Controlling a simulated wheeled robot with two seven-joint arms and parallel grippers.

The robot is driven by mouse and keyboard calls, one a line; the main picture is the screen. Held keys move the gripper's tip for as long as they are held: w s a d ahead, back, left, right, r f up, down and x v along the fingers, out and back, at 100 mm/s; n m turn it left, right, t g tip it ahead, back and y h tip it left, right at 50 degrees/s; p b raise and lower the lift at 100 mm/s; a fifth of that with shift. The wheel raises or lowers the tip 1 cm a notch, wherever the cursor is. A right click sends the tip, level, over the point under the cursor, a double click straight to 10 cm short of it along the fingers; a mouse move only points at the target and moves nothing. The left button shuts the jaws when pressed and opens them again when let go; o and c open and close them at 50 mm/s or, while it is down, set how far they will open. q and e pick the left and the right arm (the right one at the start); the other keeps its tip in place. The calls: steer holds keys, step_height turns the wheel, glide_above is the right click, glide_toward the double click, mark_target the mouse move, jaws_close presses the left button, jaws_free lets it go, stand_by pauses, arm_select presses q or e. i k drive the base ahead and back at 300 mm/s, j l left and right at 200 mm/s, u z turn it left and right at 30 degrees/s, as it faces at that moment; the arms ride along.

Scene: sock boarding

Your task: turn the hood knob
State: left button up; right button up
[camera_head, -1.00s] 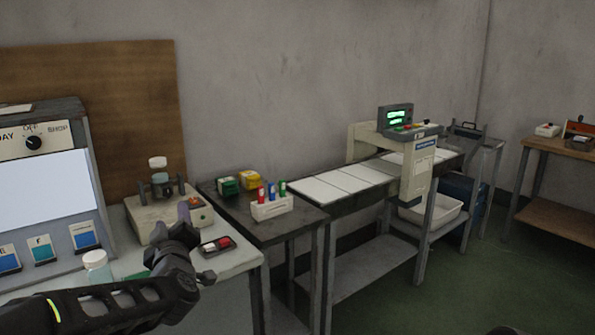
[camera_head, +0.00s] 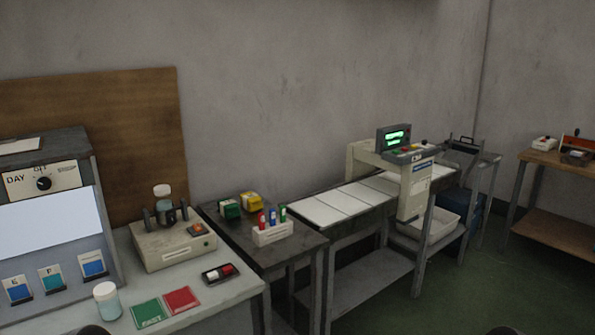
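The hood (camera_head: 52,235) is a grey box with a bright white panel, standing at the left on the bench. Its black round knob (camera_head: 43,183) sits on a cream label plate near the top, under a marking that looks like OFF. DAY is printed to the left of the knob, and the word to its right is blurred. The knob's exact pointer direction is too small to tell. Neither gripper is in view.
On the bench (camera_head: 228,287) stand a beige device (camera_head: 172,247) holding a jar, a white-capped jar (camera_head: 107,300), green (camera_head: 150,313) and red (camera_head: 182,299) cards and a small dark tray (camera_head: 219,273). A pen holder (camera_head: 272,233) and a conveyor machine (camera_head: 416,188) stand to the right.

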mark_target(43, 183)
steer(key=u, duration=1.75)
